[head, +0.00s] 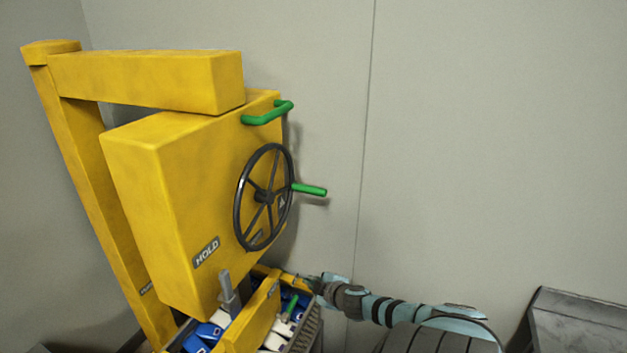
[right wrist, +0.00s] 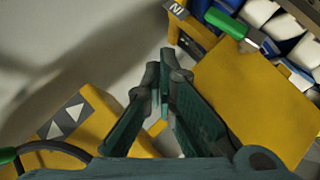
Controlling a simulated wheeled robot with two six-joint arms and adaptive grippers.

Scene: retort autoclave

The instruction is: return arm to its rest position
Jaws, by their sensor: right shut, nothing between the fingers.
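My right arm comes in from the lower right in the head view. Its gripper (head: 312,284) is beside the upper edge of the yellow bin section, below the black handwheel (head: 264,197). In the right wrist view the gripper (right wrist: 160,75) has its two dark teal fingers together at the tips, with nothing between them. Yellow surfaces lie on both sides of the fingers there. I cannot tell whether the fingers touch anything. My left gripper is in neither view.
A yellow machine block marked HOLD (head: 165,220) hangs from a yellow frame (head: 150,80). Green handles (head: 310,190) stick out from it. Blue and white packs (head: 207,331) lie below. A grey box (head: 575,320) stands at lower right. Open space lies before the pale wall.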

